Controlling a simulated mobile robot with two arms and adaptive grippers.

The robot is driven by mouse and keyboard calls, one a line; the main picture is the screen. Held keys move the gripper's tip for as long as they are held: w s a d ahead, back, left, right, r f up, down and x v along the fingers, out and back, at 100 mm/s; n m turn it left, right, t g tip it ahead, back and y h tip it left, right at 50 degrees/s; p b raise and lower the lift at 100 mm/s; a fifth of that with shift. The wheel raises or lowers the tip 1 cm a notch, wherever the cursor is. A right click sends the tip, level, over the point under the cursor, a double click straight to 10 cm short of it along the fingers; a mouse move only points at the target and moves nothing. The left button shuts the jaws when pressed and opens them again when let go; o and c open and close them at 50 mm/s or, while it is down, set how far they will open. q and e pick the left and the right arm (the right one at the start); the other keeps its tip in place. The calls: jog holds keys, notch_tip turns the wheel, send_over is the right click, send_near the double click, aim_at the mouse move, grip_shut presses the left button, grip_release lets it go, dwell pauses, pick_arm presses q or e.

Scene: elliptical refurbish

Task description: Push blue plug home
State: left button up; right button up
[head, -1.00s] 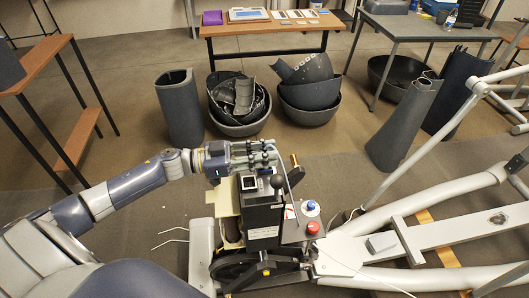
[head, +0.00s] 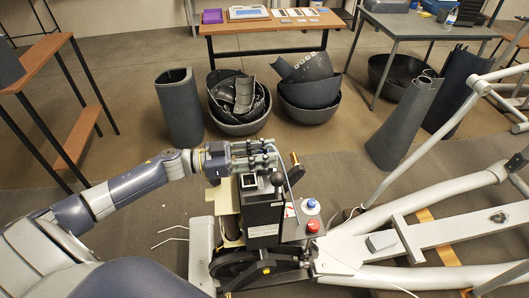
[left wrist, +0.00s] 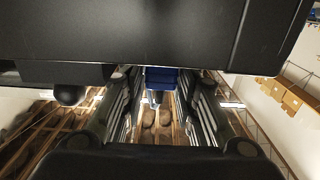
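My left gripper (head: 272,157) reaches in from the left, over the top of the black upright unit (head: 264,216). In the left wrist view a blue block (left wrist: 161,77), which looks like the blue plug, sits between the far ends of the two fingers (left wrist: 160,105) and fills the gap there. A blue stem hangs below it. In the head view the gripper hides the plug. A thin grey cable (head: 291,186) curves down from the fingertips past the unit. I cannot tell how deep the plug sits. My right gripper is out of view.
A black ball knob (head: 278,179), a red button (head: 313,226) and a blue-and-white cap (head: 313,207) stand close by the gripper. A pale tube frame (head: 430,235) fills the right. Dark bowls (head: 238,125) and curved panels (head: 180,106) stand behind. A dark body overhangs the wrist view's top.

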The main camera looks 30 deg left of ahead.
pick_arm(q)
jog(key=shift+o, duration=0.6)
jog(key=shift+a, duration=0.1)
jog(key=v, duration=1.1)
jog(key=shift+s+a, duration=0.3)
